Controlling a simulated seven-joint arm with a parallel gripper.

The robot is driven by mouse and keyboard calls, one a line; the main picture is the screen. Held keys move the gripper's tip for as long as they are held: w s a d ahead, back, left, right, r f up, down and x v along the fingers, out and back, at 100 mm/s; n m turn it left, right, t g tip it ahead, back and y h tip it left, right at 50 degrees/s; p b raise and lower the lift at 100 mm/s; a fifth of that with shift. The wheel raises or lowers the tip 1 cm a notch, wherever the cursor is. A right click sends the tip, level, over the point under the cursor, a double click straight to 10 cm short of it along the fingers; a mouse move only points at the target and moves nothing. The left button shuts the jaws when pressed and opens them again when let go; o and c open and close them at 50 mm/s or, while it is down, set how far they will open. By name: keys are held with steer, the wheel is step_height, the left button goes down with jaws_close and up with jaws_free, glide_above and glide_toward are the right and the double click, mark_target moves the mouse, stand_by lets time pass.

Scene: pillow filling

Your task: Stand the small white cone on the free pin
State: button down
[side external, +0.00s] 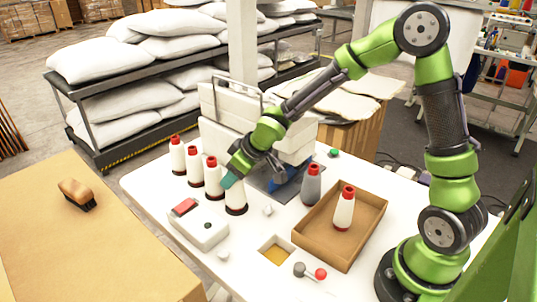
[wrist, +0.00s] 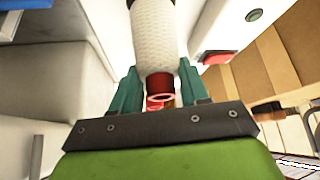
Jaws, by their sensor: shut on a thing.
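My gripper (side external: 232,178) is shut on a white cone (side external: 236,198) near the front end of a row of cones. In the wrist view my gripper (wrist: 160,92) has its teal fingers on either side of the red tip of this cone (wrist: 155,35). In the side view the cone looks upright, with its dark base ring at or close to the table. Fingers cover its top. Whether a pin is inside it is hidden. Other white cones with red tops (side external: 213,178) stand in line behind it. I cannot make out a bare pin.
A brown tray (side external: 372,232) holds another white cone (side external: 344,210). A grey cone (side external: 311,185) stands left of the tray. A white box with a red button (side external: 185,207) sits in front of the row. A machine stands behind my gripper. The table's front middle is partly clear.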

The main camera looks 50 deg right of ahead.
steer(key=shift+f, duration=0.15)
steer(key=shift+c, duration=2.4)
jaws_free()
steer(key=shift+r, duration=5)
steer(key=s+d+r+m, duration=0.1)
steer(key=s+r+m, duration=0.2)
steer(key=s, duration=0.8)
steer(key=s+d+r+m, duration=0.2)
steer(key=s+r+m, duration=0.1)
steer(key=s, duration=0.9)
steer(key=shift+m+t, duration=0.4)
steer(key=shift+m, duration=0.1)
